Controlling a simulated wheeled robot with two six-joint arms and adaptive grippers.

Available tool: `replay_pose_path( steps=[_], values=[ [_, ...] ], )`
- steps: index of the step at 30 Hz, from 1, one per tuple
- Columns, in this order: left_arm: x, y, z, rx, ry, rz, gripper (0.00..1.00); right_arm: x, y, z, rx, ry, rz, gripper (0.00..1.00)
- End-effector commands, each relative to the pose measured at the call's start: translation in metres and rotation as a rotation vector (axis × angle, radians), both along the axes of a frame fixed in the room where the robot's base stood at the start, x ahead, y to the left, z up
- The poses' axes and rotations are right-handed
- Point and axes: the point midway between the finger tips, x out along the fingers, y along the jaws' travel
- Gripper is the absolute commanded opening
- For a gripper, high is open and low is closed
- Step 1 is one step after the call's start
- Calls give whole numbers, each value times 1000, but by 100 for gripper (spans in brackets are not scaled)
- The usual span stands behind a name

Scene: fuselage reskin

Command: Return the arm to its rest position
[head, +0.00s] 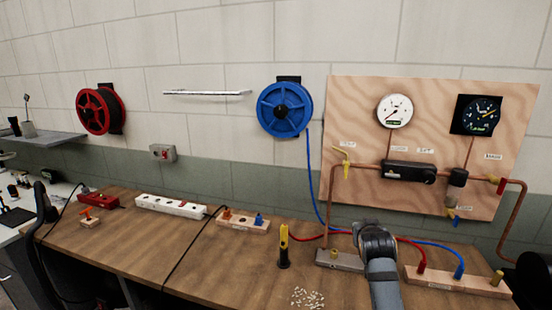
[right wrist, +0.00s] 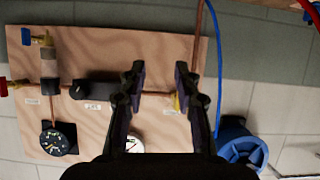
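My right gripper (right wrist: 160,70) is open in the right wrist view, its two dark fingers apart with nothing between them. Behind the fingers, the right wrist view shows the plywood gauge panel (right wrist: 100,120) upside down. In the head view my right arm (head: 380,265) reaches up from the bottom edge over the bench, below the gauge panel (head: 350,115); its fingers cannot be made out there. My left gripper and left arm are not in view.
The wooden bench (head: 215,265) carries a metal block (head: 338,261), a yellow-black tool (head: 284,245), white bits (head: 308,298), a wooden plug block (head: 450,282) and a power strip (head: 172,206). Red and blue cables run close by my arm. A blue reel (head: 285,108) hangs on the wall.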

Motion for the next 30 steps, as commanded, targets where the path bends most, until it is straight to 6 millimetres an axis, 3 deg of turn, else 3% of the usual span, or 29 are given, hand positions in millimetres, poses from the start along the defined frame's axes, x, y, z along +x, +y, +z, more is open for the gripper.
replay_pose_path(
  steps=[1,3,6,9,15,25,30],
  values=[
    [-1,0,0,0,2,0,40,-27,-4,-39,1,74,6,32],
    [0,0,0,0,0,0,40,-69,-5,-85,6,179,25,32],
    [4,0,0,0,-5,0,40,-132,-4,-137,12,320,59,32],
    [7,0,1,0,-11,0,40,-184,-1,-169,16,430,93,32],
    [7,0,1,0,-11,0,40,-266,7,-203,24,595,154,32],
    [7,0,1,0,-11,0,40,-374,21,-222,39,809,253,32],
    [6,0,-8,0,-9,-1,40,-357,15,-284,46,820,242,32]
  ],
)
